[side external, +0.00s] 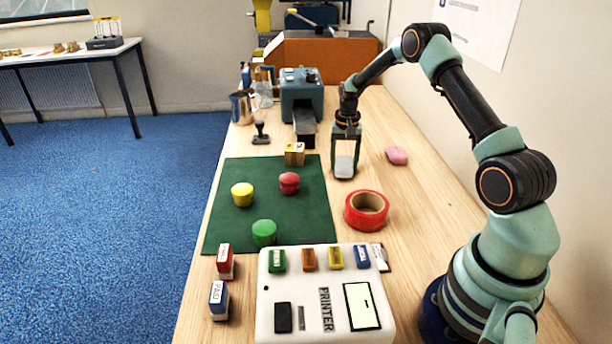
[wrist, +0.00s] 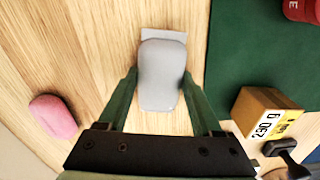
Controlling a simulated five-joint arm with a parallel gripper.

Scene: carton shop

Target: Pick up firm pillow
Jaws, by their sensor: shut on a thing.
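A light grey, rounded pillow-like block (wrist: 162,75) sits between the two green fingers of my gripper (wrist: 160,84) in the wrist view. In the side view the grey block (side external: 345,168) shows between the fingers of my gripper (side external: 345,160), low over the wooden table right of the green mat. My gripper is shut on it. I cannot tell whether it touches the table. A pink rounded pillow-like block (side external: 397,155) lies on the table to the right; the wrist view shows it at left (wrist: 53,116). Neither block has a readable label.
A red tape roll (side external: 367,210) lies nearer the camera. The green mat (side external: 225,222) holds yellow, red and green round pieces and a small carton (side external: 295,153). A blue-grey machine (side external: 302,95) stands behind, left of my gripper. A white printer (side external: 290,325) is in front.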

